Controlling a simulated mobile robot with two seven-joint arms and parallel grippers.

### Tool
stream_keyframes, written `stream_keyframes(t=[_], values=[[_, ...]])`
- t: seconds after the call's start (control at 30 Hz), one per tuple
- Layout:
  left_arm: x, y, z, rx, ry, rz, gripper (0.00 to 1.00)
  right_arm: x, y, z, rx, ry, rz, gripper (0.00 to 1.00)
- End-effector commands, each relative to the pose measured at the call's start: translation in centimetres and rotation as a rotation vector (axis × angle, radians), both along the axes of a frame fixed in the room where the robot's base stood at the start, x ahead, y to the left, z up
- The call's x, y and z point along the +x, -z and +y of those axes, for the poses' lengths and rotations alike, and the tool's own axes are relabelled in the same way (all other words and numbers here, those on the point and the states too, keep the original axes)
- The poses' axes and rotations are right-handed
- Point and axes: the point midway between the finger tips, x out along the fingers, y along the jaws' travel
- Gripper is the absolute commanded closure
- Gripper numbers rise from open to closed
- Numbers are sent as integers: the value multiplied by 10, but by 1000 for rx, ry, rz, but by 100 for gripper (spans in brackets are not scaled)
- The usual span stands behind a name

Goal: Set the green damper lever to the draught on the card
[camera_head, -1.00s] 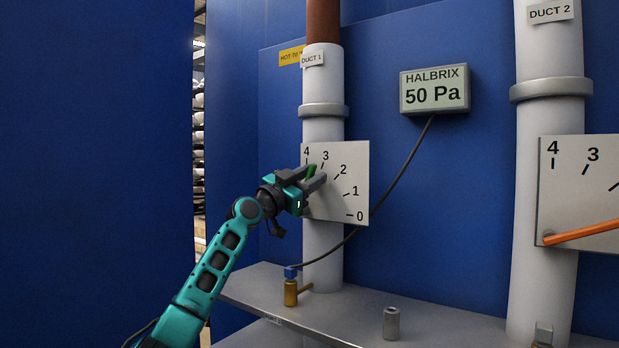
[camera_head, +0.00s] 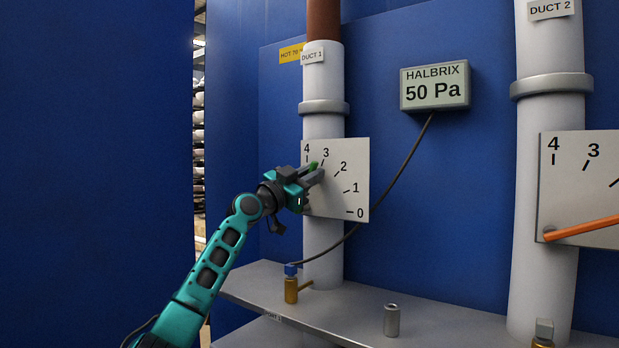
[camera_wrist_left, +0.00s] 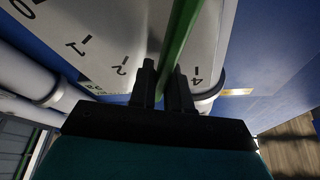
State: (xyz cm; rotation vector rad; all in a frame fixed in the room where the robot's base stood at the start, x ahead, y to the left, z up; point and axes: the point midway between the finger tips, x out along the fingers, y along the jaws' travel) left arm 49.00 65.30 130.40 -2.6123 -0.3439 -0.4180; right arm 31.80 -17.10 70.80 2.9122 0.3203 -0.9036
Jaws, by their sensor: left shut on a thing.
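The green damper lever (camera_head: 313,167) is on the white dial plate (camera_head: 352,160) of Duct 1, numbered 0 to 4. My left gripper (camera_head: 316,175) is shut on the lever, whose tip shows at the fingers between the 4 and the 3. In the left wrist view the green lever (camera_wrist_left: 182,35) runs between the two fingers (camera_wrist_left: 163,88). There the 2 and the 4 lie on either side, and the 3 is hidden. I see no card that I can make out as the task's one. My right gripper is out of view.
A Halbrix display (camera_head: 435,87) reads 50 Pa; its cable runs to a brass fitting with a blue top (camera_head: 291,284) on the grey shelf (camera_head: 350,310). A metal cylinder (camera_head: 392,320) stands there. Duct 2 at right has an orange lever (camera_head: 585,228). A yellow hot label (camera_head: 290,55) is above.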

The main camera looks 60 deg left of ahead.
Motion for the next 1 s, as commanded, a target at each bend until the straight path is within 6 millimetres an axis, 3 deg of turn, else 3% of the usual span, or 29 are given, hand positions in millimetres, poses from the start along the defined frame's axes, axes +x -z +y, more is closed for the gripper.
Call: stream_keyframes(t=[0.1, 0.2, 0.4, 0.77, 0.8, 1.0], values=[[1, 9, -6, 74, -1, 23, 100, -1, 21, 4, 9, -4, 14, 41], [3, 13, -12, 158, -2, 52, 100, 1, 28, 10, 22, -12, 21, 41], [8, 20, -24, 314, -1, 112, 100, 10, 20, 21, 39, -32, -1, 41], [9, 20, -26, 344, 0, 125, 100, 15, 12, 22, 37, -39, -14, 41], [9, 20, -26, 344, 0, 125, 81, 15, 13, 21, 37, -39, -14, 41], [9, 19, -26, 343, -1, 125, 62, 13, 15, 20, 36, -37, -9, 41]])
